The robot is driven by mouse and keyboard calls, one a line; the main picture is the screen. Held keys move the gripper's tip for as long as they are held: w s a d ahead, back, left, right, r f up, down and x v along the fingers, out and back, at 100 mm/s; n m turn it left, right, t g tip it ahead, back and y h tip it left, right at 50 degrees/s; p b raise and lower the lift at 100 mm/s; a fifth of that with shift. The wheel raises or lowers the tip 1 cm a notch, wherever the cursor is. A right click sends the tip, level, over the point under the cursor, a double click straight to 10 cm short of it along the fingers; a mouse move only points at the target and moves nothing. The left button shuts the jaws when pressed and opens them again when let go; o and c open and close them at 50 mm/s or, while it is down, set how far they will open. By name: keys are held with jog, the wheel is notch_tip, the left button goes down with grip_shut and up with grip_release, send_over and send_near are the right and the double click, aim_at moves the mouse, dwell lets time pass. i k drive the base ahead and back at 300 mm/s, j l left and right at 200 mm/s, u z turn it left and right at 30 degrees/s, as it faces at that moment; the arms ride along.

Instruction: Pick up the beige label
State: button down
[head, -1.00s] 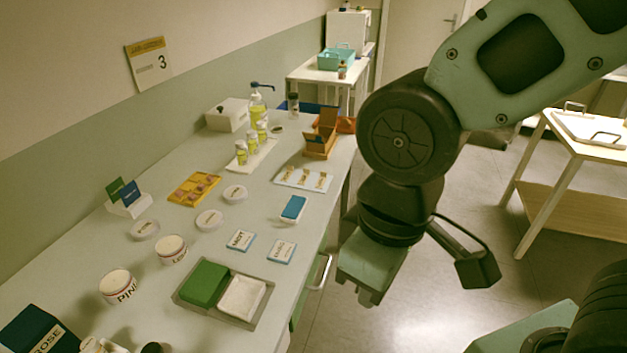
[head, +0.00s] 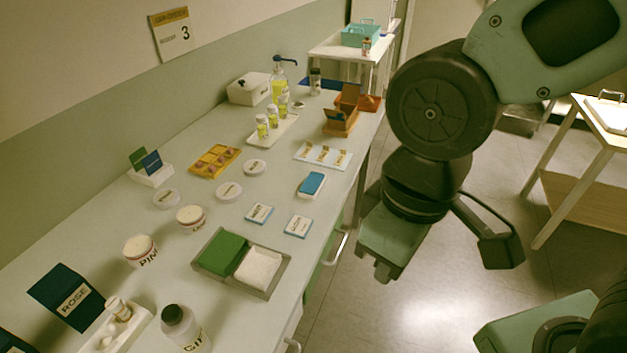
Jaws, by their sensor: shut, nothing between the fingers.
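A white mat (head: 342,163) lies near the right edge of the long table and carries several small gold-beige pieces. One of these pieces (head: 323,154) may be the beige label, but they are too small to tell. Two white cards with blue edges and dark print, one card (head: 260,214) and another card (head: 298,226), lie flat nearer to me. My gripper (head: 383,272) hangs down over the floor, right of the table's edge and apart from everything on it. It is shut and empty.
A grey tray (head: 272,290) holds a green block and a white pad. White jars, round lids, a blue-topped block (head: 311,184) and an orange holder (head: 341,124) stand on the table (head: 110,225). A handle (head: 336,248) sticks out from its front. Open floor lies to the right.

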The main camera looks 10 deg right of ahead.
aim_at(325, 151)
jog(key=i+l+u, duration=0.2)
jog(key=u, duration=0.25)
jog(key=i+l+u, duration=0.15)
jog(key=l+u, duration=0.2)
jog(key=u, duration=0.15)
jog(key=i+l, duration=0.15)
jog(key=l, duration=0.3)
jog(key=i+l+u, duration=0.15)
jog(key=l, duration=0.3)
jog(key=i+l, duration=0.1)
jog(key=l, duration=0.4)
jog(key=i+l+u, duration=0.1)
jog(key=l, duration=0.35)
jog(key=i+l, duration=0.1)
jog(key=l, duration=0.4)
jog(key=u, duration=0.05)
